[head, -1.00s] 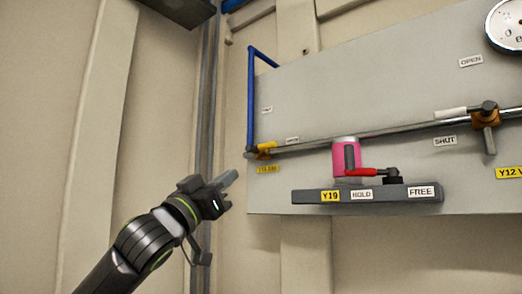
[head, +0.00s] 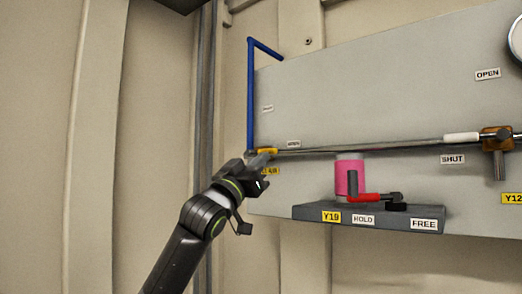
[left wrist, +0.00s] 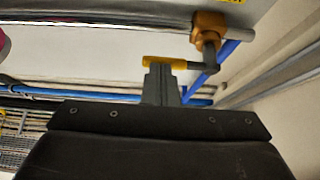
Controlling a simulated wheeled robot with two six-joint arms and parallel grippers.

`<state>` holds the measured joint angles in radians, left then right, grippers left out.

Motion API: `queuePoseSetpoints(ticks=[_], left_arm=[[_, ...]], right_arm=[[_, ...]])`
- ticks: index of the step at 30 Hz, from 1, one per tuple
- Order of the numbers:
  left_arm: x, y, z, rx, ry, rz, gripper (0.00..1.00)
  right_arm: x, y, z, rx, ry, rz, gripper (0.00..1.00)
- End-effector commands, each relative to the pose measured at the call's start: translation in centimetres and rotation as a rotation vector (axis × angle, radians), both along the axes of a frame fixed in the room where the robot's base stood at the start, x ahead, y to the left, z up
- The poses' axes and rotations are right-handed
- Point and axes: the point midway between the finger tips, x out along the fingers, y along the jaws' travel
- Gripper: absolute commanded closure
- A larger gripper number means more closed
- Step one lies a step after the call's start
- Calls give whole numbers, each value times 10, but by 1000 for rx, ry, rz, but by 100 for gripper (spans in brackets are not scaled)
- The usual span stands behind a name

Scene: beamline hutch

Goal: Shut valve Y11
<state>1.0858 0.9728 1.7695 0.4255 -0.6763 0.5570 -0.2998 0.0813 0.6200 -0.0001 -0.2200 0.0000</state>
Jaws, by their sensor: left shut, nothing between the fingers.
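A small valve with a brass body (left wrist: 208,28) and a yellow handle (left wrist: 165,63) sits at the left end of the steel pipe on the grey panel. In the head view the yellow handle (head: 266,151) lies roughly along the pipe. A yellow label (head: 272,171) below it is partly hidden by my gripper, so its number cannot be read in full. My left gripper (head: 264,160) is shut and empty. In the left wrist view its fingertips (left wrist: 160,72) are right at the handle; whether they touch it I cannot tell. My right gripper is not in view.
A blue pipe (head: 250,95) rises at the panel's left edge. Right of my gripper a grey ledge (head: 300,212) marked Y19, HOLD and FREE carries a pink cylinder (head: 345,178) and a red lever (head: 366,197). Another brass valve (head: 496,142) is farther right.

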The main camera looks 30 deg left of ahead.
Motion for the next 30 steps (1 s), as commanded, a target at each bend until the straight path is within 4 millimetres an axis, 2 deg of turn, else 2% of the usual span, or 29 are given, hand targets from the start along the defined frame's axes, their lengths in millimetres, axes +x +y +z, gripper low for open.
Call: queuePoseSetpoints(ticks=[3,14,30], left_arm=[[5,-1,4,-2,1,-1,100],[6,-1,3,0,0,0,100],[5,-2,8,-78,5,-2,100]], right_arm=[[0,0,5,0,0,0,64],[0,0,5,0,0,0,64],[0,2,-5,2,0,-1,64]])
